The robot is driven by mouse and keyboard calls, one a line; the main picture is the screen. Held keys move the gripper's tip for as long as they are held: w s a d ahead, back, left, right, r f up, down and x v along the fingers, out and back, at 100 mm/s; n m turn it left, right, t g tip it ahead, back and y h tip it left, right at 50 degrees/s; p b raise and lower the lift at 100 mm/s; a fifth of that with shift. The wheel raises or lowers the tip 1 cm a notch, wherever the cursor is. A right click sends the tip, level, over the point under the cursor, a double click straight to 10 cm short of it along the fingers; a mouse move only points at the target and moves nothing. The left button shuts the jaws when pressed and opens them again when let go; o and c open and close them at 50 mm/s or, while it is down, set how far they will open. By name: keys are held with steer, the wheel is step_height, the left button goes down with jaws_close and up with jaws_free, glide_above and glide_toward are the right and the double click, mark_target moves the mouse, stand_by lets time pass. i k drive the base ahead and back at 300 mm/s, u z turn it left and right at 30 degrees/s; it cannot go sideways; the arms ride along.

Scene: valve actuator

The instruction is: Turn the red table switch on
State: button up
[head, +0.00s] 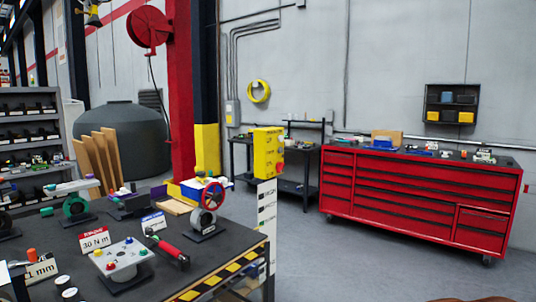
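A small light box (121,259) stands on the dark table at the lower left and carries several small red and green knobs. One red knob (110,266) is at its front left. Which knob is the red table switch, and whether it is on or off, I cannot tell at this size. A red-handled lever (170,246) lies just right of the box. My gripper is not in view.
The dark table (219,255) has a yellow-striped edge and also bears a red handwheel valve (209,196), a green valve (75,206) and label cards. A yellow control box (268,152) stands behind its right end. A red tool cabinet (415,198) is farther right; open floor lies between.

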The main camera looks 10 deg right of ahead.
mark_target(280, 166)
steer(key=z, duration=0.05)
steer(key=i, duration=1)
steer(key=u, duration=0.1)
